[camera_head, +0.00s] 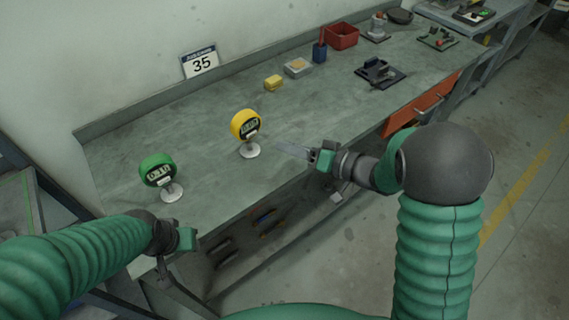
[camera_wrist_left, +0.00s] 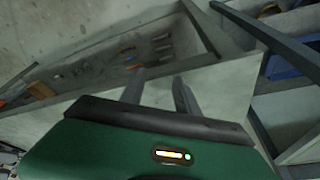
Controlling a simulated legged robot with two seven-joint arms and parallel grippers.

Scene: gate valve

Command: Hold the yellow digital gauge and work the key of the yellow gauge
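The yellow digital gauge (camera_head: 245,124) stands upright on a round pale base near the front edge of the workbench, its dark display facing me. A small light part below the display may be its key, but it is too small to tell. My right gripper (camera_head: 294,151) is just right of the gauge, its fingers pointing at it and apart from it. I cannot tell whether these fingers are open. My left gripper (camera_wrist_left: 160,88) is empty, with its two fingers apart in the left wrist view. In the head view it is at the bench's front left edge, below the green gauge.
A green gauge (camera_head: 157,170) stands left of the yellow one. A yellow block (camera_head: 273,82), a grey tray (camera_head: 298,67), a blue holder (camera_head: 320,52), a red bin (camera_head: 341,36) and a dark fixture (camera_head: 380,72) are farther back. The bench (camera_head: 215,112) is clear around the yellow gauge.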

